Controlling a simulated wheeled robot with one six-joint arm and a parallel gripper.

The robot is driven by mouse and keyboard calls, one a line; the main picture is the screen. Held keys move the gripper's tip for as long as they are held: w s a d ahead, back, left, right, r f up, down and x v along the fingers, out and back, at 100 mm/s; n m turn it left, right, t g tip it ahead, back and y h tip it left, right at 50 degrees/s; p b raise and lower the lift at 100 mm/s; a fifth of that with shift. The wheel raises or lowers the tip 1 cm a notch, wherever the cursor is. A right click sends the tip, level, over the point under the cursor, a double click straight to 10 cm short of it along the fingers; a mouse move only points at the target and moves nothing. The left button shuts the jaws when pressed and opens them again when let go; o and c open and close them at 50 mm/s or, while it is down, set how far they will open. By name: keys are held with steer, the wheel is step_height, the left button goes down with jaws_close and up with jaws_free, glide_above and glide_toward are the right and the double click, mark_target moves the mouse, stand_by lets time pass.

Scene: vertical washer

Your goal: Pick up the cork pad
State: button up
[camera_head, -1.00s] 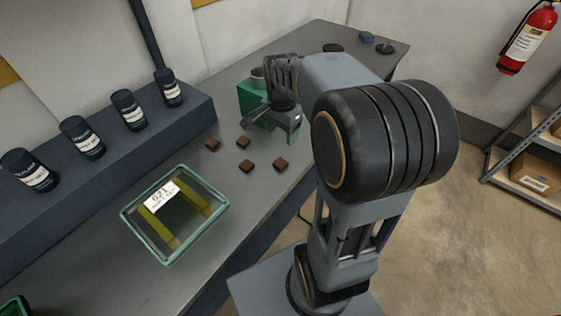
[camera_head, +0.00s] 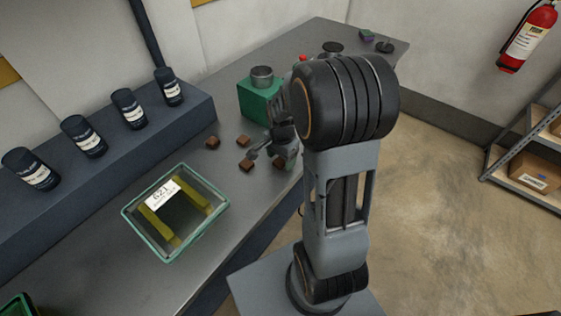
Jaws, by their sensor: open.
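Several small brown blocks that look like the cork pads lie on the grey bench: one at the left (camera_head: 212,142), one at the back (camera_head: 243,141), one at the front (camera_head: 245,165) and one at the right (camera_head: 279,163). My gripper (camera_head: 264,153) is open and low among them, between the front and right pads. Its fingers point left and down. The arm hides part of the area beside the right pad, and I cannot tell whether a finger touches a pad.
A green block (camera_head: 259,103) with a grey metal cylinder (camera_head: 262,76) on top stands behind my gripper. A green-rimmed glass tray (camera_head: 176,213) stands at the front left. Black labelled canisters (camera_head: 129,109) line a dark raised shelf (camera_head: 110,150). Small items lie at the bench's far end.

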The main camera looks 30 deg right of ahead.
steer(key=shift+f, duration=0.35)
steer(key=c, duration=1)
steer(key=shift+r, duration=0.1)
